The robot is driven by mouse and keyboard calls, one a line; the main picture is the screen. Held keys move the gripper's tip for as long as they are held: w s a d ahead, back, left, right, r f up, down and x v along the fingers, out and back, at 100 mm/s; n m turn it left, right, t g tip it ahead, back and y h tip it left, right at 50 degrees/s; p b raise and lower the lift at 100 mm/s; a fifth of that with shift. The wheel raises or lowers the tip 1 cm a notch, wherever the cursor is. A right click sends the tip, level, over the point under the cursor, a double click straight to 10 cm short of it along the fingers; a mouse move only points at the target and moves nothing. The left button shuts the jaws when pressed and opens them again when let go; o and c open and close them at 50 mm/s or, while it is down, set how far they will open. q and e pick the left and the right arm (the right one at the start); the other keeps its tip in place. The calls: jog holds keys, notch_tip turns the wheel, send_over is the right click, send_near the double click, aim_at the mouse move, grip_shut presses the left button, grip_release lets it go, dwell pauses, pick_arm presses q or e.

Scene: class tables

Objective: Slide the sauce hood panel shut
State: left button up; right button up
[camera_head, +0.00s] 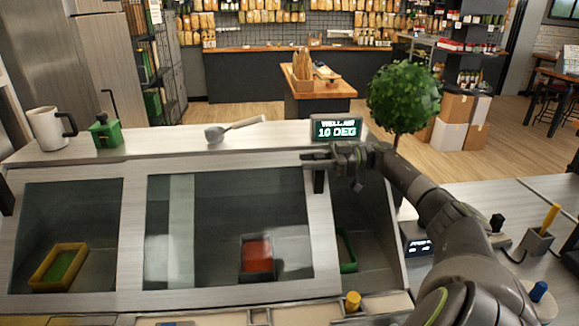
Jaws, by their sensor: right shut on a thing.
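The sauce hood panel (325,240) is a metal-framed, see-through sliding panel in the middle of the sloped hood front. A dark handle (319,181) stands at its upper right edge. My right gripper (333,163) comes in from the right and is shut on the handle, whose upper part is partly hidden by the fingers. To the right of the panel's frame is a dark, narrow section of the hood (372,235), partly behind my arm. I cannot tell if glass covers it. My left gripper is out of view.
Inside the hood are a yellow tray (43,273), a red-filled dark container (245,272) and a green-rimmed container (346,262). On the hood top stand a mug (45,130), a green device (106,133), a scoop (236,127) and a green-lit display (336,131).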

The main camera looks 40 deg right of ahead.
jog(key=shift+v, duration=0.95)
jog(key=o, duration=1)
notch_tip(320, 180, up, 9)
jog(key=b, duration=0.3)
jog(key=shift+r, duration=0.5)
